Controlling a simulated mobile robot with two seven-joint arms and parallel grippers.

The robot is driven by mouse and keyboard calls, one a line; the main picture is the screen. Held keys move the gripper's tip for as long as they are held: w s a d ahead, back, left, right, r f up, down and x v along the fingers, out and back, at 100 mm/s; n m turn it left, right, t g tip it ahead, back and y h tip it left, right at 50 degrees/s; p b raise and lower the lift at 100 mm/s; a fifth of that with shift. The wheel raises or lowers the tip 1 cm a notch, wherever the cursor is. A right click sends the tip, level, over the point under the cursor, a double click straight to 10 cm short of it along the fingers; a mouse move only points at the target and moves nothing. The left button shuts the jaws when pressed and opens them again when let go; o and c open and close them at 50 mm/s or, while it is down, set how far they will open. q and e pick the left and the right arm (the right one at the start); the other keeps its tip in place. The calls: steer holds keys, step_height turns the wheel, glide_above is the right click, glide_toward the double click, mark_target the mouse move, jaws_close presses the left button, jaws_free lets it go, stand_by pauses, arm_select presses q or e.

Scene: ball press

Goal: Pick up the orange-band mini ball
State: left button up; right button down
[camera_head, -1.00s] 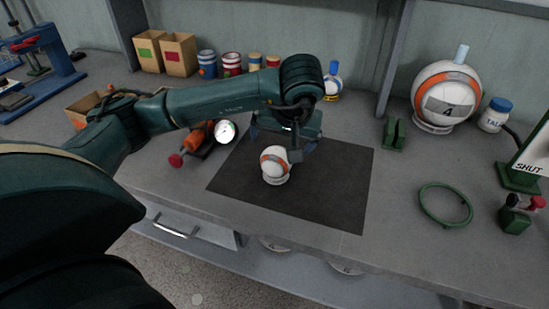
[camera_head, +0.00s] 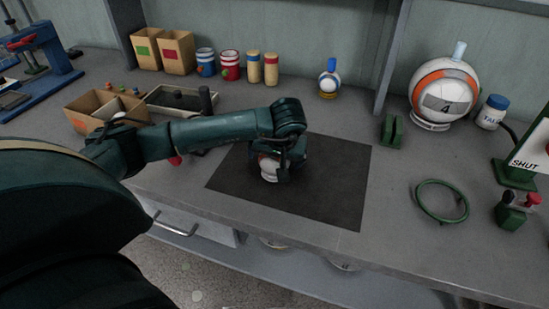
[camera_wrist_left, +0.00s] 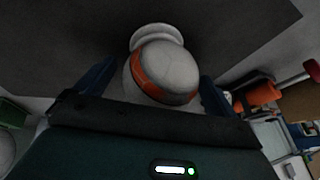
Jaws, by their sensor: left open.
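The orange-band mini ball (camera_head: 268,168) is white with an orange band. It sits on a white ring stand (camera_wrist_left: 157,34) on the dark mat (camera_head: 325,190). My left gripper (camera_head: 272,165) is down over the ball, and its forearm and hand hide much of it in the head view. In the left wrist view the ball (camera_wrist_left: 165,72) lies between the two dark blue fingers of the left gripper (camera_wrist_left: 157,80), with a gap visible beside them. The jaws are open. The lower near side of the ball is hidden by the gripper body. My right gripper is not in view.
The mat's right part is clear.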

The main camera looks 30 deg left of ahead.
arm_select(q)
steer(key=c, duration=1)
steer(key=shift+r, duration=0.1)
